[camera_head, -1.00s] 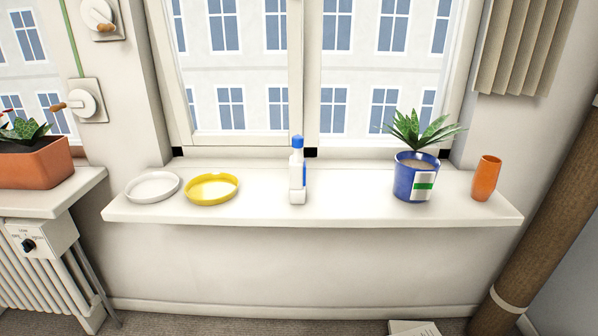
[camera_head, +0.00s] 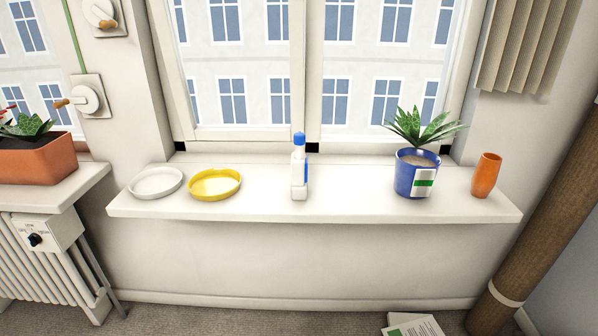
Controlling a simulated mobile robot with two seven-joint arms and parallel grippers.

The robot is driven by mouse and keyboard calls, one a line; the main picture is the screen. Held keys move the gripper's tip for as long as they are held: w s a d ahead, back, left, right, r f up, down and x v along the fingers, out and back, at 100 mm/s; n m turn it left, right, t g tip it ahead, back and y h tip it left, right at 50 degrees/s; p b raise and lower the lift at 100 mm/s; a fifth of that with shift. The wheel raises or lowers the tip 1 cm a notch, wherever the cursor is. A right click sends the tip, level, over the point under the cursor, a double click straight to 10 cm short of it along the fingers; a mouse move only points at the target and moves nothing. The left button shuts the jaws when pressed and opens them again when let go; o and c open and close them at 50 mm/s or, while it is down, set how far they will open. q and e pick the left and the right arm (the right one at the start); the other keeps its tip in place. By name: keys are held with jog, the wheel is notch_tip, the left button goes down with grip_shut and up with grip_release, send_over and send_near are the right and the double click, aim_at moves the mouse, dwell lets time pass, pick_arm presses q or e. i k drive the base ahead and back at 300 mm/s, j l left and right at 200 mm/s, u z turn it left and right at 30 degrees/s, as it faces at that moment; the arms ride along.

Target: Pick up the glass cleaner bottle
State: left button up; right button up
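The glass cleaner bottle (camera_head: 299,174) is white with a blue cap and a blue label on its right side. It stands upright near the middle of the white windowsill (camera_head: 350,205), in front of the window frame. Nothing touches it. Neither of my grippers shows in the head view.
Left of the bottle lie a yellow dish (camera_head: 215,184) and a white dish (camera_head: 156,182). To the right stand a blue plant pot (camera_head: 405,180) and an orange vase (camera_head: 486,176). A radiator (camera_head: 50,262) is at the left, a brown pipe (camera_head: 545,215) at the right.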

aim_at(298, 189)
jog(key=i+j+z, duration=0.2)
jog(key=i, duration=0.2)
jog(key=i+j+z, duration=0.2)
jog(key=i, duration=0.25)
